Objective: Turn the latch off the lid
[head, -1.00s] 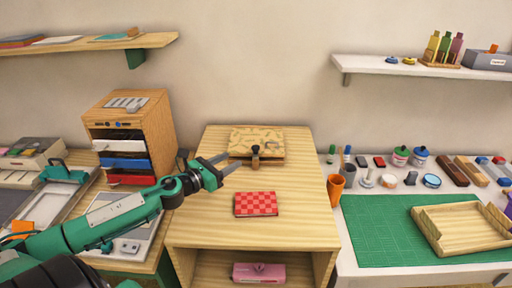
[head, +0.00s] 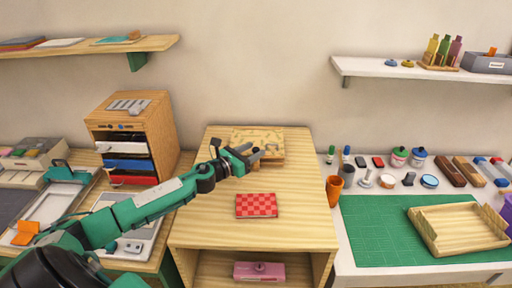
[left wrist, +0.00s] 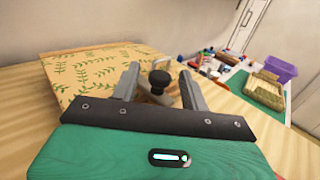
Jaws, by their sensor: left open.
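A light wooden box with a leaf-patterned lid (head: 262,137) sits at the back of the wooden cabinet top. The lid (left wrist: 95,72) fills the left of the left wrist view, with green leaf sprigs. A latch with a dark round knob (left wrist: 159,79) stands at the box's front side. My left gripper (head: 256,153) is open at the front of the box. In the left wrist view its two fingers (left wrist: 158,84) stand on either side of the knob, with gaps visible. In the head view the gripper mostly hides the latch. My right gripper is not in view.
A red checkered pad (head: 256,206) lies on the cabinet top (head: 210,225) in front of the box. A drawer unit (head: 160,125) stands to the left. An orange cup (head: 334,190) and a green mat (head: 385,235) are to the right.

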